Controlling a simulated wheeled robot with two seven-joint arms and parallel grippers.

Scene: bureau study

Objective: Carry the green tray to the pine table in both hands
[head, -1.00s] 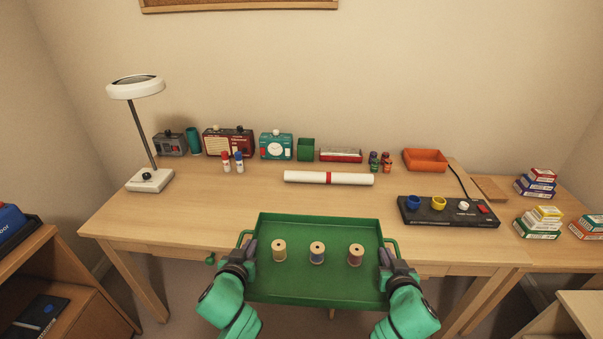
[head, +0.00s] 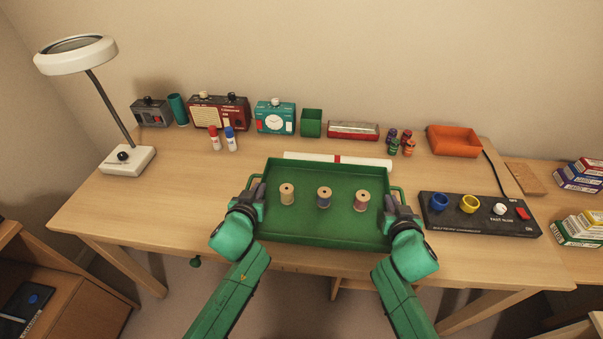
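The green tray (head: 322,226) is in the head view over the front part of the pale pine table (head: 150,210). It looks roughly level and hides part of the table edge. I cannot tell whether it touches the tabletop. Three thread spools stand upright in it: a tan one (head: 287,194), one with a dark band (head: 324,197) and a reddish one (head: 361,201). My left gripper (head: 254,194) is shut on the tray's left handle. My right gripper (head: 394,205) is shut on its right handle. The fingertips are partly hidden.
A black switch panel (head: 480,215) with cups is to the right. The table's left front is clear.

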